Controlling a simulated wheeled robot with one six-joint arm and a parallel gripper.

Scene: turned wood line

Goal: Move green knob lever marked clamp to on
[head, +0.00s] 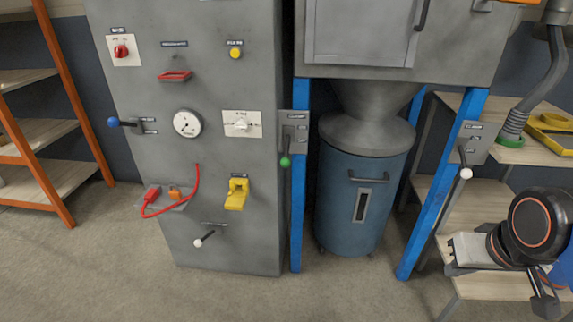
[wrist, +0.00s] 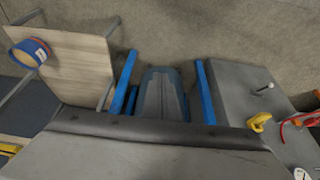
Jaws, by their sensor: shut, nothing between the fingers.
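The green knob lever (head: 285,162) hangs from a grey plate at the right edge of the grey cabinet, beside a blue post. Its arm points down, with the green knob at the bottom end. The label and position marks on the plate are too small to read. My gripper (head: 455,250) is at the lower right of the head view, shut and empty, well to the right of the lever and apart from it. I cannot make out the green knob in the wrist view.
The cabinet carries a blue-knob lever (head: 114,121), a yellow switch (head: 237,193) and a red cable (head: 196,185). A blue drum (head: 361,195) stands between the blue posts. A white-knob lever (head: 466,173) is on the right post, near my arm. Open floor lies in front.

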